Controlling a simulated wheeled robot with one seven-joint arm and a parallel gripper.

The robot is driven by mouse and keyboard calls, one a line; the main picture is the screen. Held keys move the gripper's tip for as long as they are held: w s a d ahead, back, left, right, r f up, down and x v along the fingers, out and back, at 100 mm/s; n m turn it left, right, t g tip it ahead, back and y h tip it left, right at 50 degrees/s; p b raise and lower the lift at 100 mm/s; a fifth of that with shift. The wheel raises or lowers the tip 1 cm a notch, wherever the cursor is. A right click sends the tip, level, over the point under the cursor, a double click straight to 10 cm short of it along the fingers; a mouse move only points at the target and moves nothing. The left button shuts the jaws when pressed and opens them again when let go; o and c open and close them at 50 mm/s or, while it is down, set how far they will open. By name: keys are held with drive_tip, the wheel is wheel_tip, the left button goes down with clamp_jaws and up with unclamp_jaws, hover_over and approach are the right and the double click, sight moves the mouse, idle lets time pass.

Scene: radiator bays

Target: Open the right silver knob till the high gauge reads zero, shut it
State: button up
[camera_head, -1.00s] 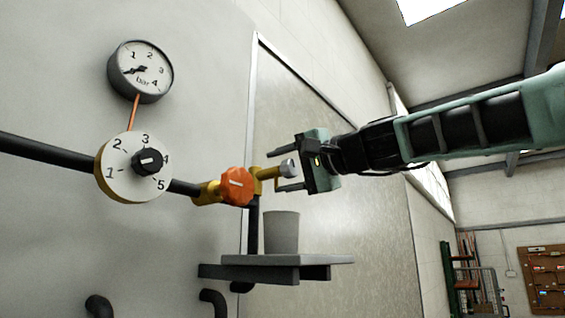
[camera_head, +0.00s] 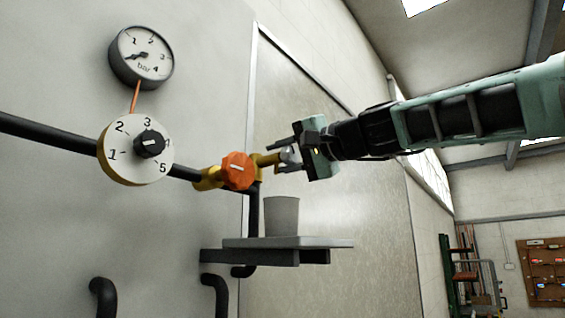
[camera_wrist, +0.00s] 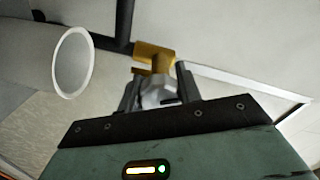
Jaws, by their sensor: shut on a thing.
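The silver knob (camera_head: 287,157) sits at the end of a brass fitting (camera_head: 265,160) right of the orange knob (camera_head: 238,171). My gripper (camera_head: 289,153) is shut on the silver knob, fingers on both sides. In the wrist view the silver knob (camera_wrist: 160,92) shows between the fingers, partly hidden by them, below the brass fitting (camera_wrist: 153,57). The high round gauge (camera_head: 142,57) is marked 1 to 4 bar. Its needle points left and slightly down, below the 1 mark, near the low end; I cannot read it exactly.
A white dial with a black knob (camera_head: 149,143), numbered 1 to 5, sits on the black pipe (camera_head: 45,135) at left. A grey cup (camera_head: 281,216) stands on a shelf (camera_head: 320,242) below the fitting; the cup also shows close by in the wrist view (camera_wrist: 72,62).

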drive_tip(key=n+b, duration=0.2)
drive_tip(key=shift+f+n, duration=0.25)
drive_tip(key=shift+n, duration=0.05)
drive_tip(key=n+b, duration=0.3)
drive_tip(key=shift+w+n, duration=0.1)
drive_tip(key=shift+n, duration=0.2)
drive_tip(key=n+b, duration=0.2)
drive_tip(key=n, duration=0.4)
drive_tip(key=shift+r, duration=0.2)
drive_tip(key=o, duration=0.9)
drive_tip(key=shift+o, duration=0.2)
